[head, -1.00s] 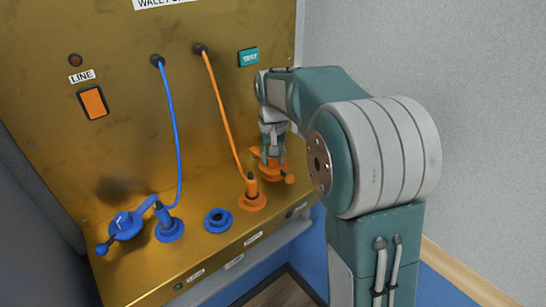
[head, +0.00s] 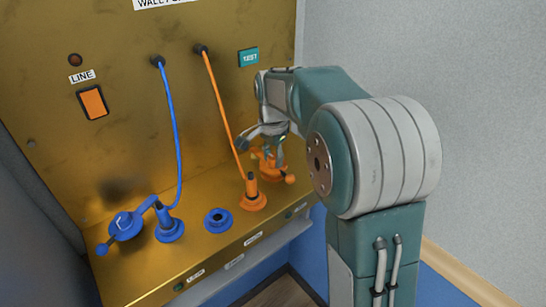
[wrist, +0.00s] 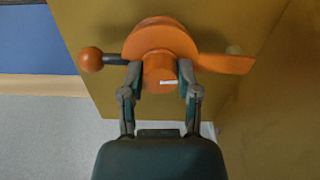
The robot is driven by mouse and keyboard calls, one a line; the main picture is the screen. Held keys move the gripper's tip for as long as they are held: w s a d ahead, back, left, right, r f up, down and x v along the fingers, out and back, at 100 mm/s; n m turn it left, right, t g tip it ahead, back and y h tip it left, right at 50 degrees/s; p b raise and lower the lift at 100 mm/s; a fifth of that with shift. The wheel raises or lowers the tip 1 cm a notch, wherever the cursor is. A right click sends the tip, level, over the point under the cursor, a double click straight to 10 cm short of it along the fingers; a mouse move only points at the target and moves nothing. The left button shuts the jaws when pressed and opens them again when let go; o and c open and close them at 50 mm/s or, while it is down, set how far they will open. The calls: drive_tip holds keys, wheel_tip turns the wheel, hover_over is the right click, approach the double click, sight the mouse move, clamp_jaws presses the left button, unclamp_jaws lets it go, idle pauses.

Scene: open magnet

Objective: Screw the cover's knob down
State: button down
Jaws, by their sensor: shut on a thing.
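The orange cover (head: 264,170) sits at the right end of the brass ledge in the head view, partly hidden by my gripper (head: 277,151). The wrist view shows the round cover (wrist: 160,33) with a flat orange tab to the right. A dark rod with an orange ball (wrist: 90,59) sticks out to the left. The cover's knob (wrist: 159,76) is a short orange cylinder with a small white mark. My gripper (wrist: 161,88) is shut on this knob, one finger on each side.
An orange plug (head: 252,196) with its cable stands left of the cover. Further left are an empty blue socket (head: 218,220), a blue plug (head: 168,225) and a blue cover (head: 124,226) with a ball handle. The brass wall panel (head: 125,120) rises behind.

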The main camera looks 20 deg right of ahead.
sight(272, 156)
drive_tip(key=shift+f+m, duration=0.1)
drive_tip(key=shift+m, duration=0.5)
drive_tip(key=shift+c, duration=1.6)
unclamp_jaws()
drive_tip(key=shift+w, duration=0.1)
wheel_tip(272, 156, up, 12)
